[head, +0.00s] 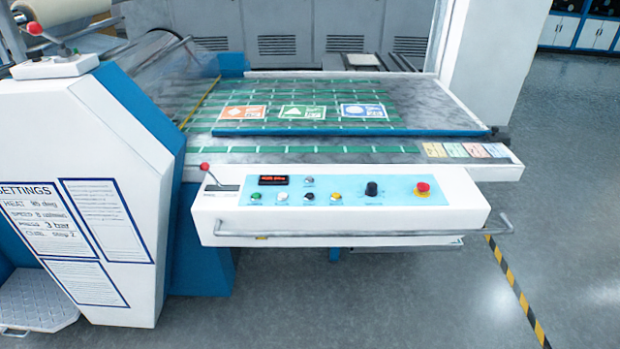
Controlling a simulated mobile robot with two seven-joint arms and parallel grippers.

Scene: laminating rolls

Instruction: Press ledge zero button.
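A white control ledge (350,215) with a light blue panel (395,195) stands at the front of the machine. On it is a row of small buttons: a green button (256,197), a white button (283,197), a dark button (309,198) and a yellow button (336,197). A small grey button (309,181) sits above the row, beside a red-lit display (273,180). The button labels are too small to read, so I cannot tell which is zero. Neither of my grippers is in view.
The panel also has a black knob (372,188) and a red mushroom button (423,188). A red-tipped lever (206,169) stands at its left. A metal rail (360,234) runs along the ledge front. A white cabinet (90,180) stands left. Floor at the right is clear.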

